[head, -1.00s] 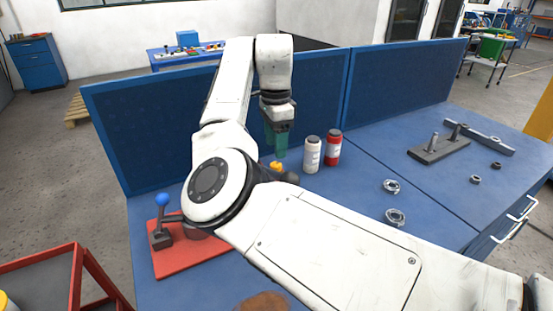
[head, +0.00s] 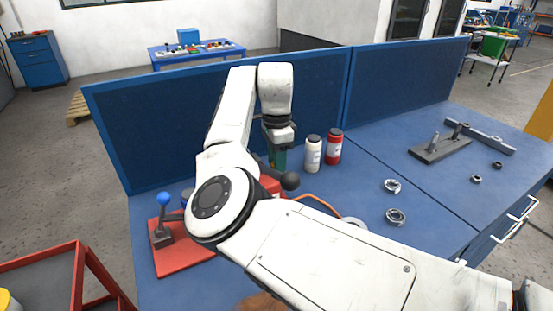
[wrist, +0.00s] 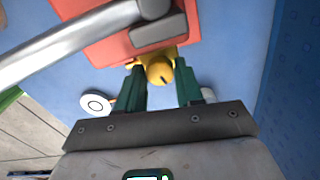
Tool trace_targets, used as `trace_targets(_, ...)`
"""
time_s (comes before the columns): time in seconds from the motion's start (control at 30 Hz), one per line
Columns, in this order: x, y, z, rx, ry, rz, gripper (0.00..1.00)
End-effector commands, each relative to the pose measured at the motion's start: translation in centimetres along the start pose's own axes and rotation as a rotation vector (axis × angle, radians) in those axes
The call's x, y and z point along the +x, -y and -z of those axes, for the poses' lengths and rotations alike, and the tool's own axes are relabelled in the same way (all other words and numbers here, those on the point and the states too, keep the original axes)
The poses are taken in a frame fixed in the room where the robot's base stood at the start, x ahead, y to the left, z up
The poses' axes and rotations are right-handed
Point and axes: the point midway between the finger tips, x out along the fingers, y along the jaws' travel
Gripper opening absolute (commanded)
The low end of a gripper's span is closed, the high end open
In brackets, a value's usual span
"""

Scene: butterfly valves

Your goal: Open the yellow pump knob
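The yellow pump knob (wrist: 160,70) shows in the wrist view, attached to the red pump body (wrist: 98,50). My gripper (wrist: 160,74) is open, with one green finger on each side of the knob. The fingertips reach alongside the knob; small gaps seem to show, but contact is hard to tell. In the head view my gripper (head: 278,158) is low behind the pump, partly hidden by my arm, and the knob is hidden. Part of the red pump body (head: 270,185) shows there beside a black ball-ended lever (head: 290,181).
White (head: 313,154) and red (head: 333,147) bottles stand close to the right of my gripper. A blue-knobbed lever (head: 162,200) on a red plate stands at left. An orange hose (head: 318,203) and metal rings (head: 395,217) lie at right. Blue panels (head: 215,125) stand behind.

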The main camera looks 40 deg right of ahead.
Motion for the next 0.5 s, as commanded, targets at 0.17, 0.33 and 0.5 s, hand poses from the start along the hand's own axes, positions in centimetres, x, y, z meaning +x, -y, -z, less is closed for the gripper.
trace_targets(0.17, -0.02, 0.0, 0.0, 0.0, 0.0, 0.0, 0.18)
trace_targets(0.33, -0.02, 0.0, 0.01, 0.0, 0.0, 0.0, 0.02)
trace_targets(0.5, -0.27, -0.02, 0.07, -0.029, -0.001, -0.001, 0.02)
